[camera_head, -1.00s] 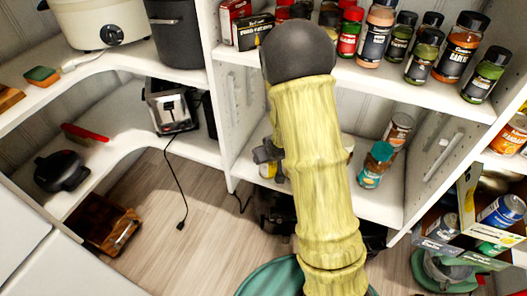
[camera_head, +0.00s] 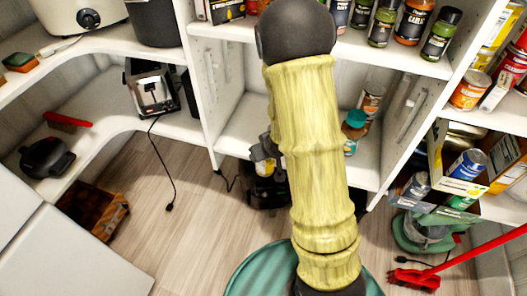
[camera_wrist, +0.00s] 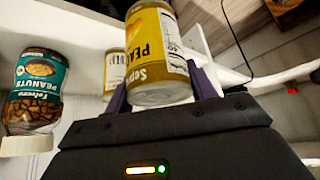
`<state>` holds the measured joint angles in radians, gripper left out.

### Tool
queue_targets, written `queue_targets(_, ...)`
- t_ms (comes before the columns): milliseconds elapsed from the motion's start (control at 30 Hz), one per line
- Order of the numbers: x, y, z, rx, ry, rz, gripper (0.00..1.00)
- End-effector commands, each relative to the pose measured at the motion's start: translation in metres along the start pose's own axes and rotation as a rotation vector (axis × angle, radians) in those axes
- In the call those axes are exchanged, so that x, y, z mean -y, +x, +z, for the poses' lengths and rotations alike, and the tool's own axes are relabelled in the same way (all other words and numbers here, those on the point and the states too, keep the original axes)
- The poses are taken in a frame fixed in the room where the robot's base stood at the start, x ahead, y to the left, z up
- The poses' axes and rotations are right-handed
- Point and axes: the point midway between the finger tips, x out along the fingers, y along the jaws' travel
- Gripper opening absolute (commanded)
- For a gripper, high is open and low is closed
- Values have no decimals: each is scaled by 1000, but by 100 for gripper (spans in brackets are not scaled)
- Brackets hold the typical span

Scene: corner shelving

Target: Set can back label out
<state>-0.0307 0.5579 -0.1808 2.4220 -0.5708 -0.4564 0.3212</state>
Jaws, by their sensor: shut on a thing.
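A yellow can (camera_wrist: 158,55) with a "PEA…" label is between the purple fingers of my gripper (camera_wrist: 163,92) in the wrist view. The gripper is shut on it. A white printed panel shows on the can's right side. In the head view the gripper (camera_head: 263,150) is at the opening of the middle shelf, partly behind my yellow arm. Only a bit of the can (camera_head: 264,167) shows below it. A second yellow can (camera_wrist: 114,67) stands behind the held one, partly hidden by it.
A teal-labelled peanut jar (camera_wrist: 38,90) is left of the held can in the wrist view; it also shows in the head view (camera_head: 354,131). Another can (camera_head: 371,98) stands behind that jar. Spice jars crowd the upper shelf (camera_head: 400,59). A toaster (camera_head: 152,92) is at left.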

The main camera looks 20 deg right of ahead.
Motion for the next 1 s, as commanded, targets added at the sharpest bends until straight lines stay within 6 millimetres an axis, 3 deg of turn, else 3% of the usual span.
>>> queue_targets(267, 2, 3, 0, -1, 4, 1, 18)
queue_targets(700, 15, 53, 4, -1, 138, 87, 18)
queue_targets(1000, 15, 56, 5, -2, 148, 95, 18)
